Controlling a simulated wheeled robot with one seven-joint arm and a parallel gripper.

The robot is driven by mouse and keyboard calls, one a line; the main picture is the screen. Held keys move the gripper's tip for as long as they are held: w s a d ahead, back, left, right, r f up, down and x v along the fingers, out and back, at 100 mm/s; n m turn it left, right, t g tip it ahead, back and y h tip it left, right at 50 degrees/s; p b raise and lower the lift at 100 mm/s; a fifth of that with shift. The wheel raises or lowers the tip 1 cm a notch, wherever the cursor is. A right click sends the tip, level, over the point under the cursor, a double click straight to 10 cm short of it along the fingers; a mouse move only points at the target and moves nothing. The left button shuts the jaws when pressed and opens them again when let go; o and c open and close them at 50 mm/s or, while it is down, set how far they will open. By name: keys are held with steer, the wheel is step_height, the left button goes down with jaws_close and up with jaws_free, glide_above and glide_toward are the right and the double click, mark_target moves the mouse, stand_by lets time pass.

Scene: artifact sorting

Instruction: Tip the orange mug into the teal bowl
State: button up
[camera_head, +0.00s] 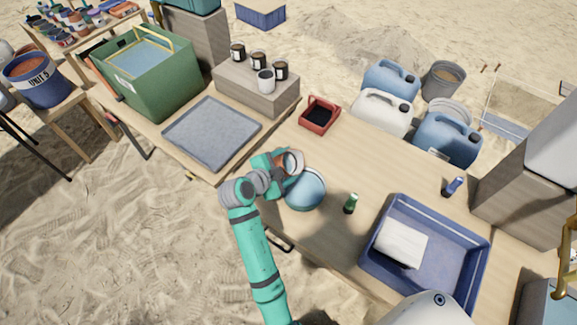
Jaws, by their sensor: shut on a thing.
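The orange mug (290,160) is held in my gripper (284,164) above the far left part of the teal bowl (306,191). The mug looks tilted, with its pale rim facing right. My gripper is shut on the mug and hides part of it. The teal bowl sits on the wooden table near its left edge, partly behind my wrist. I cannot see what is inside the mug, and the bowl's inside does not show clearly.
A small green bottle (351,203) stands right of the bowl. A blue crate (475,262) holds a white folded cloth (402,243). A red tray (319,115) lies behind. A grey tray (212,133) is at left. Blue and white jugs (381,113) stand beyond the table.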

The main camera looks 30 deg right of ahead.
steer(key=r+n+g+h, duration=0.1)
steer(key=r+n+g, duration=0.1)
steer(key=shift+n+g, duration=0.3)
steer(key=shift+n, duration=0.1)
steer(key=shift+s+r+n+g+h, duration=0.1)
steer(key=shift+r+n+g+h, duration=0.5)
steer(key=shift+n+g+h, duration=0.3)
steer(key=shift+d, duration=0.1)
